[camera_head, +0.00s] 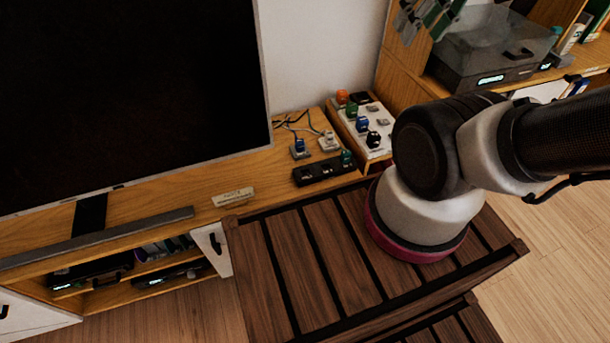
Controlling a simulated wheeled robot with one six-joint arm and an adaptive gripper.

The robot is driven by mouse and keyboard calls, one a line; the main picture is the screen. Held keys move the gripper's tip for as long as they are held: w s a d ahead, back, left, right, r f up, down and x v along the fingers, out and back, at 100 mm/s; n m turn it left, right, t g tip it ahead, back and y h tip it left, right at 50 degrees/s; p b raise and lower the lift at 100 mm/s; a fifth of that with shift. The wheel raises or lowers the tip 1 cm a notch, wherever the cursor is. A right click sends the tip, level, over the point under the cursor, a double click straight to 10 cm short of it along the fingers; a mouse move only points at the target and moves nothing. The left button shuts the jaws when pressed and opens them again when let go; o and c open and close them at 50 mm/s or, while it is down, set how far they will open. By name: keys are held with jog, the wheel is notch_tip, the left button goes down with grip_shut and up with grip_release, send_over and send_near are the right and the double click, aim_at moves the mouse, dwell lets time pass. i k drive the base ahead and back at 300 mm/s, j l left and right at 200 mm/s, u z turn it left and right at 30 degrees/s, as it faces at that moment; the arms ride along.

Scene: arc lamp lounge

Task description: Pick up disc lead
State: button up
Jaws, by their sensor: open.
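I cannot tell which item is the disc lead. Thin dark cables (290,125) lie on the wooden TV bench right of the screen, near a small blue-topped plug (299,147) and a whitish block (328,141). A black socket strip (318,171) lies in front of them, with a teal plug (346,158) at its right end. A white socket board (378,148) to the right carries orange, green, blue and black plugs. My gripper is not visible.
A large dark screen (130,90) stands on the bench (165,205) at left. A small label card (233,197) lies near the front edge. A dark slatted wooden surface (310,265) is below. A grey device (490,75) sits on the shelf at right.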

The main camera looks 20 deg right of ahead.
aim_at(299, 143)
jog(key=i+l+u, duration=0.1)
jog(key=l, duration=0.35)
jog(key=i+l+u, duration=0.15)
jog(key=l, duration=0.35)
jog(key=l+u, duration=0.1)
jog(key=l, duration=0.4)
